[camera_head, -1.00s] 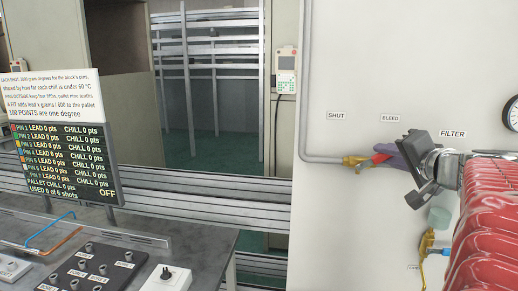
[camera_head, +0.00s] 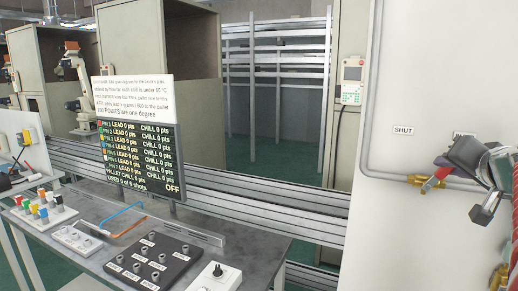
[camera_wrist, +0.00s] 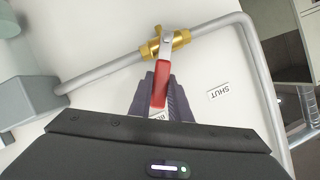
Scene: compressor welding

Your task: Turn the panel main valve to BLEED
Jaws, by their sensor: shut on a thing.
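The panel main valve has a brass body (camera_head: 420,181) on a grey pipe and a red lever (camera_head: 438,178). In the wrist view, the brass body (camera_wrist: 167,42) is at the top and the red lever (camera_wrist: 160,84) extends down between my fingers. My gripper (camera_head: 456,163) is shut on the lever. In the wrist view, a label (camera_wrist: 157,115) partly shows at the lever's end, starting with what looks like BL. The SHUT label (camera_head: 403,130) is up and left of the lever. In the head view, the BLEED label is hidden.
A bench (camera_head: 75,255) with a black block of pins (camera_head: 150,259) and a white knob box (camera_head: 215,277) stands left of the panel (camera_head: 468,70). A score board (camera_head: 140,160) stands behind it. A grey pipe bends up the panel beside SHUT.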

